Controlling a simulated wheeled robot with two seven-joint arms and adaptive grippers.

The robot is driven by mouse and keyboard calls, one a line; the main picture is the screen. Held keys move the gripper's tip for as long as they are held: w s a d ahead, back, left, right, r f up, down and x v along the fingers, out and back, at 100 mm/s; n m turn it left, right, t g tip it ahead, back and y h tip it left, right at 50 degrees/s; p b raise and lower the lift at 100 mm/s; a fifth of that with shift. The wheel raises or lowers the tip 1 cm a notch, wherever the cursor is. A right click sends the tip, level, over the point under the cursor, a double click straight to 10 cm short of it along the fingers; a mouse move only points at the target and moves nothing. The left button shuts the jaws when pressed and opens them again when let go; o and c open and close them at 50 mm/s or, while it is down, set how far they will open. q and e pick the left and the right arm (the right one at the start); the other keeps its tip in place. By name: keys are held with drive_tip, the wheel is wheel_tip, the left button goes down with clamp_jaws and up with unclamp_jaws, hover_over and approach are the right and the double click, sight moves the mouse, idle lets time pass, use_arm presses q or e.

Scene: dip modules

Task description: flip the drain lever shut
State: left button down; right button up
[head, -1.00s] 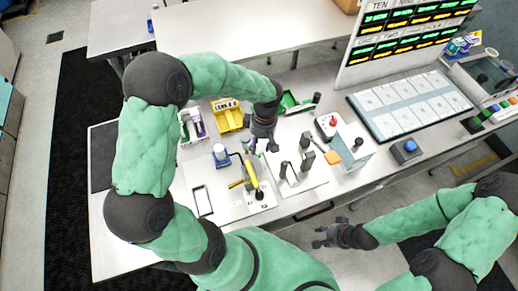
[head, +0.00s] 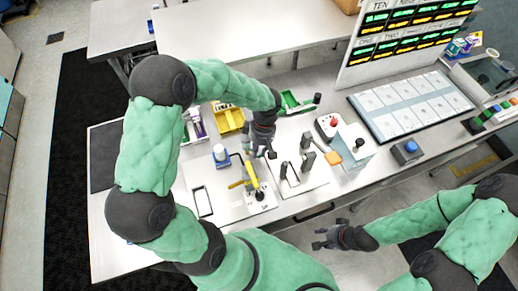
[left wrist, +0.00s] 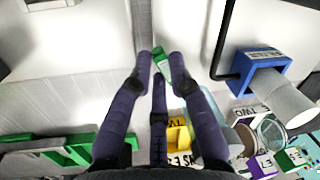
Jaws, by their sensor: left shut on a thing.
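My left gripper (head: 259,153) is over the bench in the head view, just behind a yellow lever-like part (head: 251,172) on a white panel (head: 229,205). I cannot tell for sure that this part is the drain lever. In the left wrist view my left gripper (left wrist: 161,65) has its fingertips on a small green piece (left wrist: 162,66), with a finger on either side. The rest of that piece is hidden. My right gripper (head: 328,239) is low in front of the bench, its fingers apart and empty.
A blue holder with a grey-white cup (head: 221,154) stands left of my left gripper; its blue base (left wrist: 252,64) shows in the left wrist view. A yellow bin (head: 228,121) and a green tray (head: 290,101) lie behind. Upright dark posts (head: 307,161) stand to the right.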

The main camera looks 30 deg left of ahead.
use_arm(q)
drive_tip(key=shift+s+m, duration=0.3)
drive_tip(key=shift+m, duration=0.4)
drive_tip(key=c, duration=1.1)
unclamp_jaws()
drive_tip(key=shift+c, duration=0.2)
drive_tip(key=shift+r, duration=0.1)
wheel_tip(320, 180, up, 12)
drive_tip(key=w, duration=0.1)
drive_tip(key=shift+w+d, duration=0.4)
